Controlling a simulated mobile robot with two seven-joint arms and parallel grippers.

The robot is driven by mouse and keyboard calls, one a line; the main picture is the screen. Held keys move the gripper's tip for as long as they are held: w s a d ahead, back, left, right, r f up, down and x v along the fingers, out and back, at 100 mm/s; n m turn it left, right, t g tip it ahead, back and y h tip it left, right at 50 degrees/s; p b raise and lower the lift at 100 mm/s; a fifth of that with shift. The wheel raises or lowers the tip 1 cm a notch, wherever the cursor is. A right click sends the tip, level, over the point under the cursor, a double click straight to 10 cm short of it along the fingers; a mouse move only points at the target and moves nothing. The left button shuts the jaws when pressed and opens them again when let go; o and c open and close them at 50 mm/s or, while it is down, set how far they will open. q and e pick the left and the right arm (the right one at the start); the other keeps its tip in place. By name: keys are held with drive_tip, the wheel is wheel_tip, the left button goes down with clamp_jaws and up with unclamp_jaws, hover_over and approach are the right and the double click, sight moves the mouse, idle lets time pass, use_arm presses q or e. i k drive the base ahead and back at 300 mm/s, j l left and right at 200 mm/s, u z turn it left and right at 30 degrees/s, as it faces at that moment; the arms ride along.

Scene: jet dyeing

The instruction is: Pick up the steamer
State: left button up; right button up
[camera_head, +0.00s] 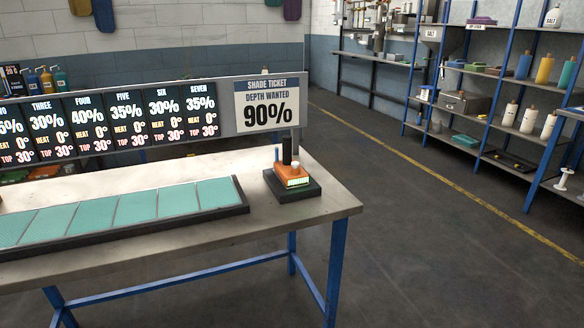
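A small orange device (291,176) with a dark upright handle, a pale knob and a light front panel stands on a square black base (308,189). It looks like the steamer, though no label on it is readable. It sits near the right end of the metal-topped table. Neither of my grippers shows in the head view.
A black tray (241,209) with several teal swatches lies on the table (318,205), left of the device. A board (239,117) of percentages and a "90%" shade ticket (265,105) stands behind. Blue-framed shelves (513,98) with bottles stand right; the floor (440,230) between is clear.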

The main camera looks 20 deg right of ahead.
sight(291, 178)
drive_tip(key=i+l+u, duration=0.1)
drive_tip(key=l, duration=0.5)
drive_tip(key=i+l+u, duration=0.1)
drive_tip(key=i+l, duration=0.15)
drive_tip(key=l, duration=0.35)
drive_tip(key=i+l+u, duration=0.1)
drive_tip(key=l, duration=0.5)
drive_tip(key=i+l+u, duration=0.15)
drive_tip(key=l, duration=0.5)
drive_tip(key=l+u, duration=0.1)
drive_tip(key=l, duration=0.55)
